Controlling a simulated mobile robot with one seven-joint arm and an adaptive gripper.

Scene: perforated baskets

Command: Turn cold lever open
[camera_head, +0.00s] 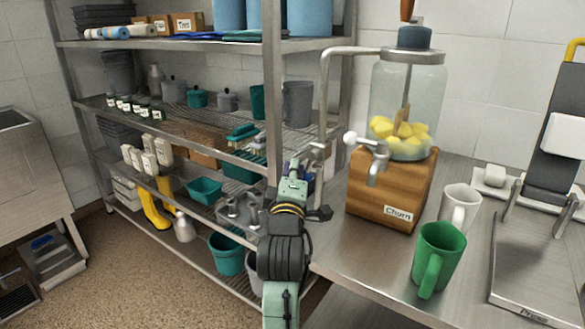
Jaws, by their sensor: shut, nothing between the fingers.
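My gripper (304,160) is at the end of my green and black arm, in the middle of the picture. It points away from the camera, beside the left edge of the steel counter. It is shut with nothing visible in it. Small grey metal parts show by its tip; I cannot tell whether they touch it. A bent steel pipe (325,95) rises just beyond. No lever is clearly marked cold. A metal tap (376,165) with a white-knobbed lever (352,137) sits on the front of the churn, to the right of my gripper and apart from it.
The churn (390,195) has a wooden base and a glass jar with yellow lumps. A green mug (438,258) and a white mug (461,205) stand right of it. A loaded wire shelf (180,120) is on the left. The counter front (355,258) is clear.

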